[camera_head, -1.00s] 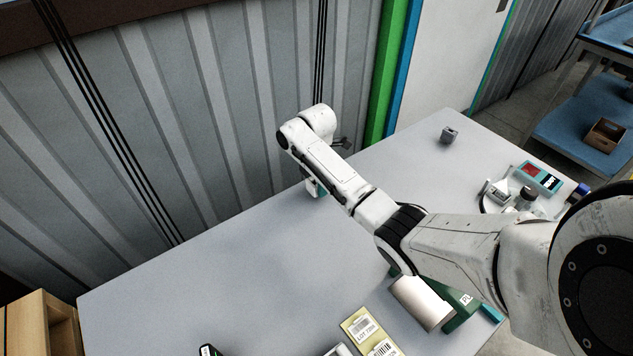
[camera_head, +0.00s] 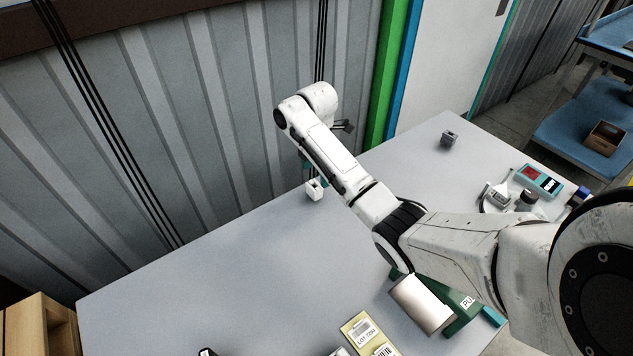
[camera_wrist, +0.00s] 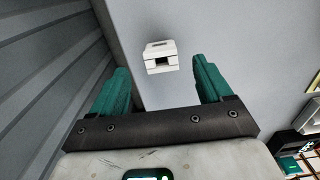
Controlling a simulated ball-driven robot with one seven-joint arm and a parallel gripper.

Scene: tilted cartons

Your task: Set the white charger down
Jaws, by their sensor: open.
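The white charger (camera_head: 314,190) stands on the grey table near its back edge, by the corrugated wall. In the wrist view the charger (camera_wrist: 160,57) lies just beyond the fingertips and between their lines, touching neither finger. My gripper (camera_wrist: 160,75) is open and empty, with its two teal fingers spread apart. In the head view my gripper (camera_head: 309,163) is mostly hidden behind my arm, and a bit of teal finger shows above the charger.
A small grey cube (camera_head: 449,138) sits at the table's far right. A red-and-teal device (camera_head: 540,180) and small items are at the right edge. The table's left and middle are clear.

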